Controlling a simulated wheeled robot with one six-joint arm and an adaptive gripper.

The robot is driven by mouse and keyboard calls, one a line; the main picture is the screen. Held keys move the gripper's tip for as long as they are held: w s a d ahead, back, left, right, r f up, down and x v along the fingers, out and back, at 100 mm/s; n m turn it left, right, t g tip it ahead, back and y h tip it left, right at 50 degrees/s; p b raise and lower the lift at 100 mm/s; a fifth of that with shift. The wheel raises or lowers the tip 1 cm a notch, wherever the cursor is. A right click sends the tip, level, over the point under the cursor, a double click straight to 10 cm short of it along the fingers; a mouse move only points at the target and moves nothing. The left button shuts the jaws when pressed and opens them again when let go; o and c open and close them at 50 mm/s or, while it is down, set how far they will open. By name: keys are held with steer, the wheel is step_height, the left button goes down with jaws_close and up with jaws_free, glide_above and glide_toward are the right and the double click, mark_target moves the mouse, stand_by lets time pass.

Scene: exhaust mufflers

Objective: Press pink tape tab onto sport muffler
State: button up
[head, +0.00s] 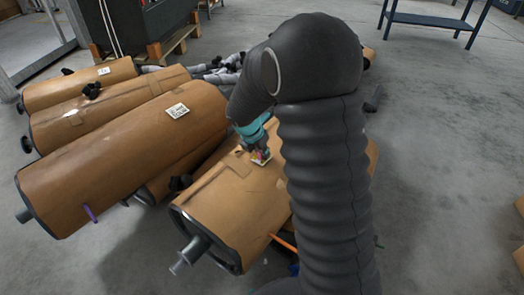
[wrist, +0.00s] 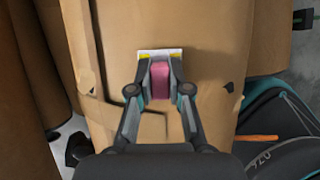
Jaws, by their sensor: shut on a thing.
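My gripper (wrist: 161,85) is shut on the pink tape tab (wrist: 160,79), which shows between its fingertips in the wrist view. In the head view the gripper (head: 260,156) is at the top face of the nearest brown-wrapped muffler (head: 225,203), partly hidden by my arm. A white label with yellow corners (wrist: 158,52) lies on the brown wrapping just beyond the fingertips. The tab looks to be at or very close to the label; I cannot tell if they touch. Which muffler is the sport one I cannot read.
Several other wrapped mufflers (head: 110,165) lie to the left, one with a white label (head: 177,111) and a purple strip (head: 91,214). An orange strip (head: 284,243) is beside the near muffler. A blue bench (head: 430,20) stands at the back right.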

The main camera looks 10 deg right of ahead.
steer(key=shift+f, duration=0.5)
stand_by(0.8)
steer(key=shift+r, duration=0.1)
steer(key=shift+r+p, duration=3.3)
steer(key=shift+r, duration=0.15)
